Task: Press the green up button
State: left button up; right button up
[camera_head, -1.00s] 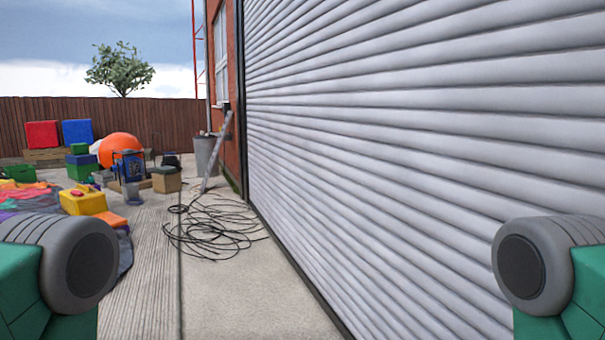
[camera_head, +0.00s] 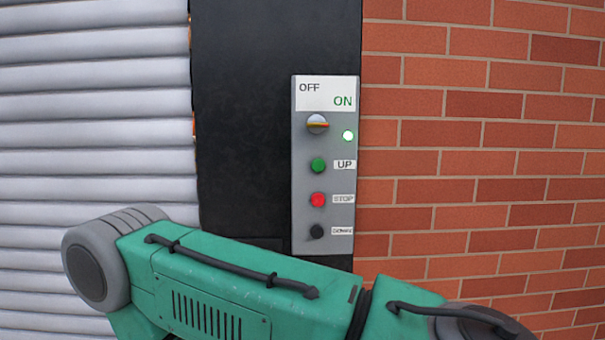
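The green up button (camera_head: 318,165) is on a grey control box (camera_head: 304,222) in the middle of the head view, left of a label reading UP. The box also has a red stop button (camera_head: 318,200), a black down button (camera_head: 317,232) and a rotary switch (camera_head: 317,124) under OFF and ON markings. A small lamp (camera_head: 348,135) near the switch glows green-white. A green arm of mine crosses the lower part of the view in front of the wall. Neither gripper is in view.
The box is mounted over the edge of a black door frame (camera_head: 260,130). A grey roller shutter (camera_head: 90,130) is on the left. A red brick wall (camera_head: 480,150) is on the right. The area directly before the buttons looks unobstructed.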

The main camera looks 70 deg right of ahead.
aim_at(319, 165)
jog(key=z, duration=2.2)
